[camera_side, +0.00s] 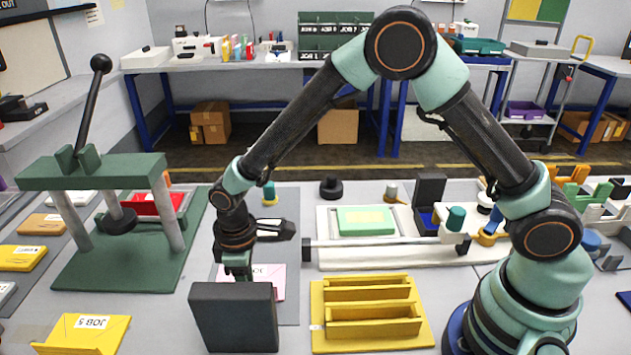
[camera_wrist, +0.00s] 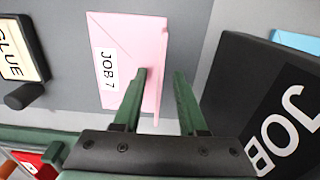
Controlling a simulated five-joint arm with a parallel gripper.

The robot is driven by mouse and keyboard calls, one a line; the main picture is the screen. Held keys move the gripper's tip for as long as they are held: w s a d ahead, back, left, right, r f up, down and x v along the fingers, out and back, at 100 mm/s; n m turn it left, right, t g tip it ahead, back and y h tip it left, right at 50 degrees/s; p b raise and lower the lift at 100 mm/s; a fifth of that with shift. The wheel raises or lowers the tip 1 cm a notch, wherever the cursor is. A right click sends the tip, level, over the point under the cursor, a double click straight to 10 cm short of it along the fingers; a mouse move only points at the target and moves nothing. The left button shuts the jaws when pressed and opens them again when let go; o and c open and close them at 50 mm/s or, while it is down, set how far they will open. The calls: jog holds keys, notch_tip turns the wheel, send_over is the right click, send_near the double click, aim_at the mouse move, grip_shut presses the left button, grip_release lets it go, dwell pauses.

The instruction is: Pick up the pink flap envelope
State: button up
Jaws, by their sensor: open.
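The pink flap envelope (camera_wrist: 135,42) has a white "JOB 7" label and lies flat on the grey mat in the wrist view. In the side view, the pink envelope (camera_side: 265,277) is partly hidden behind a dark block and my gripper. My gripper (camera_wrist: 163,75) has two green fingers, open, with a gap between them. The left finger overlaps the envelope's lower part in the picture, and the right finger is beyond its right edge. In the side view, my gripper (camera_side: 238,272) points down at the envelope; I cannot tell whether it touches.
A dark block (camera_side: 233,318) labelled "JOB" stands close to the gripper; it also shows at right in the wrist view (camera_wrist: 245,80). A yellow slotted rack (camera_side: 325,342) is to its right. A green lever press (camera_side: 90,172) stands left. A yellow envelope (camera_side: 92,337) lies front left.

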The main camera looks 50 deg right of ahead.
grip_shut()
jog(key=shift+r, duration=0.1)
